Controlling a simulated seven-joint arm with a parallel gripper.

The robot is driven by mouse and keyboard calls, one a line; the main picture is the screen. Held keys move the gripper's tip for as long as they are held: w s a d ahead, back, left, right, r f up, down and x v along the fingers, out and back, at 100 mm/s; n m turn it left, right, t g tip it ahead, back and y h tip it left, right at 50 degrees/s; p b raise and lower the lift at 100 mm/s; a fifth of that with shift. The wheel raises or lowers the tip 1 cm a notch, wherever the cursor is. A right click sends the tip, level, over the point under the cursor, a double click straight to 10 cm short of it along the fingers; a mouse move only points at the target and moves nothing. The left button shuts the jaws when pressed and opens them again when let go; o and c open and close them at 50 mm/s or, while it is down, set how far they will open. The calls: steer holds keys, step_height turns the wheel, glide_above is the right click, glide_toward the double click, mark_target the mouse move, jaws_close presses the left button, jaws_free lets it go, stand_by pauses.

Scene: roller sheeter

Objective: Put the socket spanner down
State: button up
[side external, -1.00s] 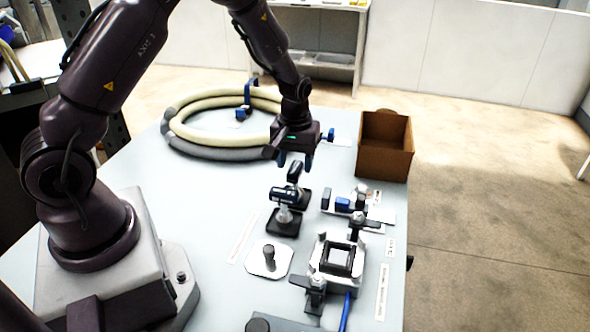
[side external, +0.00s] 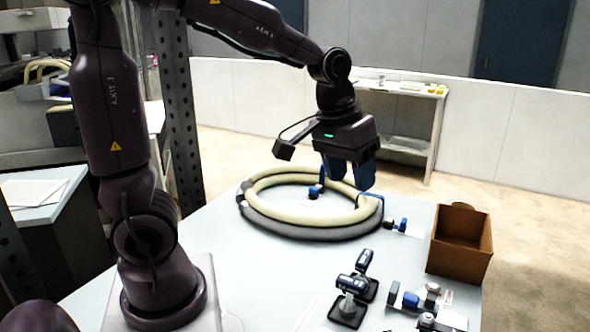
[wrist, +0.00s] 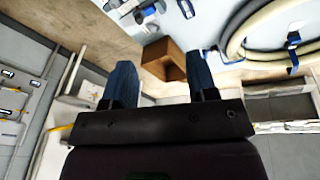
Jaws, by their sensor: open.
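My gripper (side external: 350,180) is open and empty, raised high above the table near the hose loop. Its two blue fingers also show spread apart in the wrist view (wrist: 161,70), with nothing between them but the distant scene. Either could be the socket spanner; I cannot tell which. Both are well below my gripper and apart from it.
A pale and grey hose (side external: 290,228) lies coiled at the back of the table (side external: 250,270). An open brown box (side external: 460,245) stands at the right edge. Small blue and silver parts (side external: 411,300) lie at the front right. A small blue-ended item (side external: 397,225) lies between hose and box.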

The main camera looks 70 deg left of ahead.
steer(key=s+d+r+m+t, duration=0.1)
steer(key=s+r+m, duration=0.1)
steer(key=s, duration=0.3)
steer(key=s+d+r+m+t, duration=0.1)
steer(key=s+d+m, duration=0.1)
steer(key=s, duration=0.4)
steer(key=shift+d+r+m+t, duration=0.25)
steer(key=shift+r+m+t, duration=0.05)
steer(key=shift+r+t, duration=0.1)
steer(key=shift+c, duration=0.2)
steer(key=m+g, duration=0.6)
steer(key=m, duration=0.3)
glide_toward(432, 296)
step_height(432, 296, down, 10)
steer(key=shift+s+d+r, duration=0.1)
steer(key=shift+s+d, duration=0.05)
